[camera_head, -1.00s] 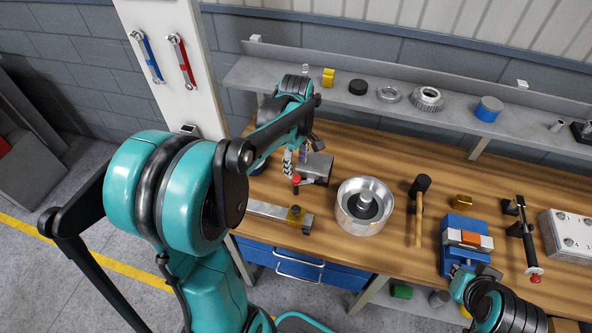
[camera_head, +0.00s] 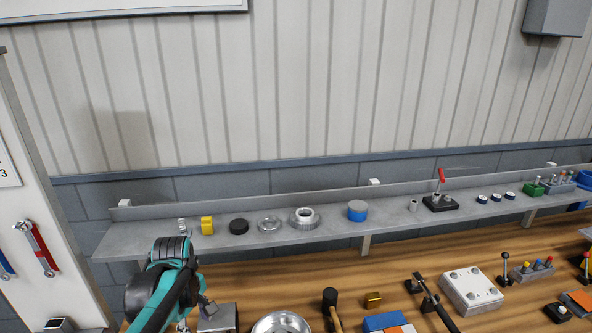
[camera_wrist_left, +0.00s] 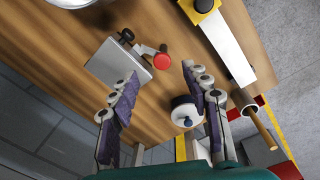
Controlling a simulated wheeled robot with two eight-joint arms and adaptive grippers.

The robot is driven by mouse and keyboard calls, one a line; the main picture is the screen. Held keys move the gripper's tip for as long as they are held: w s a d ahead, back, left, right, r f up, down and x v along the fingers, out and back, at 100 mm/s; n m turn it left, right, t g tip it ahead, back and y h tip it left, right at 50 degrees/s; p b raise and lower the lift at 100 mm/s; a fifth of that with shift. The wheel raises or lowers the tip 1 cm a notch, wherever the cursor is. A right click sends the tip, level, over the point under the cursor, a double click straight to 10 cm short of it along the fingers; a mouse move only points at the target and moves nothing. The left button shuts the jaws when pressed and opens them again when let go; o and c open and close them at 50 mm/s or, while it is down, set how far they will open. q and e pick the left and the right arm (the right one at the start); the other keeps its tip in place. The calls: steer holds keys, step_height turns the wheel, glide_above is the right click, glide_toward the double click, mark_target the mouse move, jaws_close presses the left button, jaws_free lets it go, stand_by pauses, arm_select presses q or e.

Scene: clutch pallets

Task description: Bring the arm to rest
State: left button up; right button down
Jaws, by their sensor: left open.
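My left arm comes in at the lower left of the head view, its teal and black wrist in front of the shelf. In the left wrist view, my left gripper (camera_wrist_left: 160,85) is open with nothing between its fingers. It hangs over the wooden workbench (camera_wrist_left: 155,20). A grey metal block with a red-knobbed lever (camera_wrist_left: 118,65) lies beyond the left finger. A round white and dark part (camera_wrist_left: 184,113) shows by the right finger. My right gripper is not in view.
A grey shelf (camera_head: 330,215) with several small parts runs along the wall. On the bench (camera_head: 300,270) are a silver drum (camera_head: 281,323), a black-headed mallet (camera_head: 331,306) and a grey plate block (camera_head: 470,290). Wrenches (camera_head: 37,250) hang on the white panel at left.

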arm_select(q)
steer(key=s+d+f+m+t+b, duration=0.2)
steer(key=s+d+m+t, duration=0.1)
steer(key=m, duration=0.4)
steer(key=s+d+f+m+t+b, duration=0.2)
steer(key=s+d+m+t, duration=0.1)
steer(key=s+d+m, duration=0.3)
steer(key=shift+s+d+f+m+b, duration=0.15)
steer(key=shift+s+f+m+b, duration=0.15)
steer(key=shift+s+m, duration=0.65)
